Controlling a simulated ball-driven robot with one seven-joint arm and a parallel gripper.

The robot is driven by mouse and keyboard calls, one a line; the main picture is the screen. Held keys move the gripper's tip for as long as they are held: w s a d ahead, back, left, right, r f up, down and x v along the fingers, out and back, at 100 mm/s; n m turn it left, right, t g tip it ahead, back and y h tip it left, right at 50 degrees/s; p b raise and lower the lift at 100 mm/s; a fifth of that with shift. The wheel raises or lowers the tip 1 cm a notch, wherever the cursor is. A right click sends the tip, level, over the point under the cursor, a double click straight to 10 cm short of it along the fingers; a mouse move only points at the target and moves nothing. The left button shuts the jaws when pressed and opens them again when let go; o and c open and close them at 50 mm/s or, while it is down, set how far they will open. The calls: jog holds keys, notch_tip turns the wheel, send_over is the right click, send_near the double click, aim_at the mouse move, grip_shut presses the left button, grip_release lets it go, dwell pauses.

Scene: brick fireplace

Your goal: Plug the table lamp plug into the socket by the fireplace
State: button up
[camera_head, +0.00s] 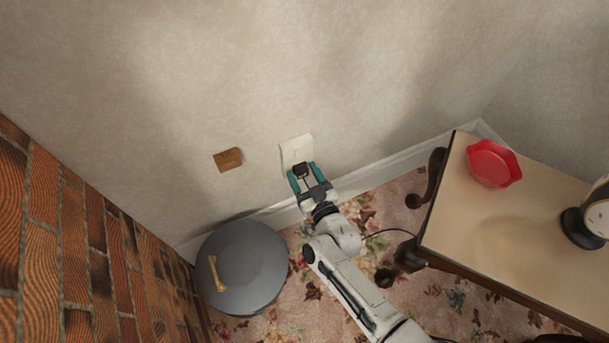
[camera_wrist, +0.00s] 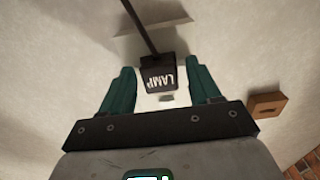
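The black plug (camera_wrist: 158,74), marked LAMP, is against the white socket plate (camera_head: 296,147) on the wall. Its dark body also shows in the head view (camera_head: 301,168) at the plate's lower part. Its cord (camera_wrist: 139,27) runs up from it in the wrist view. My gripper (camera_head: 304,173) has its teal fingers on either side of the plug. The wrist view shows my gripper (camera_wrist: 163,85) open, with a gap between each finger and the plug. The prongs are hidden, so I cannot tell how deep the plug sits. A black-based object, perhaps the lamp (camera_head: 583,227), is partly in view.
A small wooden block (camera_head: 228,159) is on the wall left of the plate. A grey lidded bin (camera_head: 241,283) stands below, beside the brick fireplace (camera_head: 60,245). A table (camera_head: 500,240) with a red dish (camera_head: 493,164) stands right. Bare wall surrounds the plate.

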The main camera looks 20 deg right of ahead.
jog(key=shift+o, duration=0.7)
jog(key=s+p, duration=0.2)
jog(key=s, duration=0.8)
jog(key=shift+s, duration=0.4)
